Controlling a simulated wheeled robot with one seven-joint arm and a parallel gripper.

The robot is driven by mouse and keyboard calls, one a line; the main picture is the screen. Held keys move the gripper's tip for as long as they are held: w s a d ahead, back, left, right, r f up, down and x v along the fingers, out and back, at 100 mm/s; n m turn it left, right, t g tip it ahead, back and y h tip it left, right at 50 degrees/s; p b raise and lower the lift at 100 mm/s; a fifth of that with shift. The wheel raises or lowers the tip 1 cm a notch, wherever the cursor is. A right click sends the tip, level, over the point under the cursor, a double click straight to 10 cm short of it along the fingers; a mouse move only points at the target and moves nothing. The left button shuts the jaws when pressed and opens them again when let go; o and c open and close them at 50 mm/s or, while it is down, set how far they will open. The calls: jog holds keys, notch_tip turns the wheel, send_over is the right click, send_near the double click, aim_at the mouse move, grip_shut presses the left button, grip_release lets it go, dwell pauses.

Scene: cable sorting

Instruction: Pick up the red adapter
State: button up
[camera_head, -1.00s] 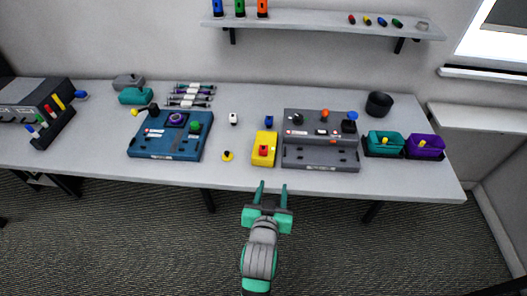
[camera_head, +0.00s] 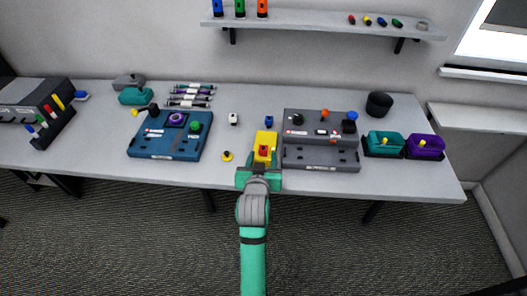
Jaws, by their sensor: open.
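A small red adapter (camera_head: 264,150) sits on the yellow block (camera_head: 265,138) near the front of the table, between the blue board and the grey board. My gripper (camera_head: 262,158) is open at the front of the yellow block. Its fingers reach forward on either side of the block's front part, around the red adapter as seen from above. I cannot tell whether the fingers touch anything or how high they are. The gripper body hides the front edge of the block.
The grey board (camera_head: 320,158) stands close on the right. A blue piece (camera_head: 269,120) and a white piece (camera_head: 233,118) stand behind.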

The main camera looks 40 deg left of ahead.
aim_at(264, 152)
jog(key=shift+x, duration=2.2)
jog(key=c, duration=0.9)
jog(key=shift+w, duration=0.1)
jog(key=shift+c, duration=1.2)
